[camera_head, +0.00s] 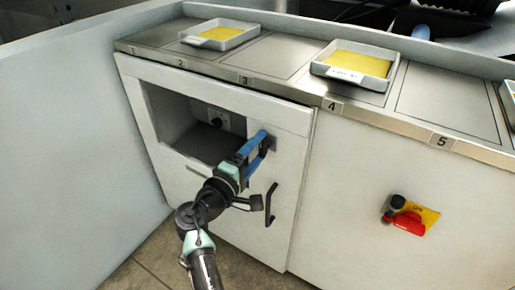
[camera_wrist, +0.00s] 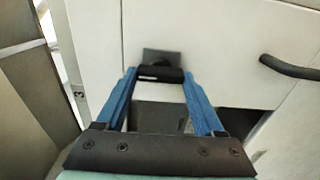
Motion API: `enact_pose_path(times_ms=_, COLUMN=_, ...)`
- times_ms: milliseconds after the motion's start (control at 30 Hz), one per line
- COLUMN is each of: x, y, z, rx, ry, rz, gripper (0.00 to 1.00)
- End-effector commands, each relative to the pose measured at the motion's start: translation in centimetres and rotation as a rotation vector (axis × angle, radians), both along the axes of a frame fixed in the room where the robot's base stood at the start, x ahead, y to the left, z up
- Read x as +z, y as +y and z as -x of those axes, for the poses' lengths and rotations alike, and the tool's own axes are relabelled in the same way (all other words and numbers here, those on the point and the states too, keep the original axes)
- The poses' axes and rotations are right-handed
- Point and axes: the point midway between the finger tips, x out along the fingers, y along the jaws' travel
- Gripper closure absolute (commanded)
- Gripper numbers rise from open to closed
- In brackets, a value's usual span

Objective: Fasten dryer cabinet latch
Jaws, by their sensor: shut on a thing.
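The white dryer cabinet door (camera_head: 285,172) has a window opening and looks flush with its frame in the head view. Its latch (camera_wrist: 162,57) is a dark plate with a black bar, near the door's right edge in the head view. My gripper (camera_head: 264,141) reaches the latch from the front. In the wrist view its blue fingers stand on either side of the black bar, shut on it. The fingers partly hide the latch in the head view. Whether the latch is fastened I cannot tell.
A black door handle (camera_head: 270,205) sits below the latch. A red and yellow switch (camera_head: 408,219) is on the right panel. Trays with yellow sheets (camera_head: 354,64) stand on the numbered counter above. A pale wall (camera_head: 75,150) bounds the left side.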

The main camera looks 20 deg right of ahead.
Motion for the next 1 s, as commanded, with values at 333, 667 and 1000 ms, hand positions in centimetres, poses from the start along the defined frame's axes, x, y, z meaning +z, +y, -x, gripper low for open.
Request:
enact_pose_path(times_ms=333, x=0.0, y=0.0, z=0.0, rx=0.000, ry=0.004, rz=0.004, gripper=0.14)
enact_pose_path(times_ms=667, x=0.0, y=0.1, z=0.1, rx=0.000, ry=0.002, rz=0.002, gripper=0.00)
enact_pose_path(times_ms=1000, x=0.1, y=4.4, z=3.3, rx=0.005, ry=0.003, rz=0.002, gripper=0.00)
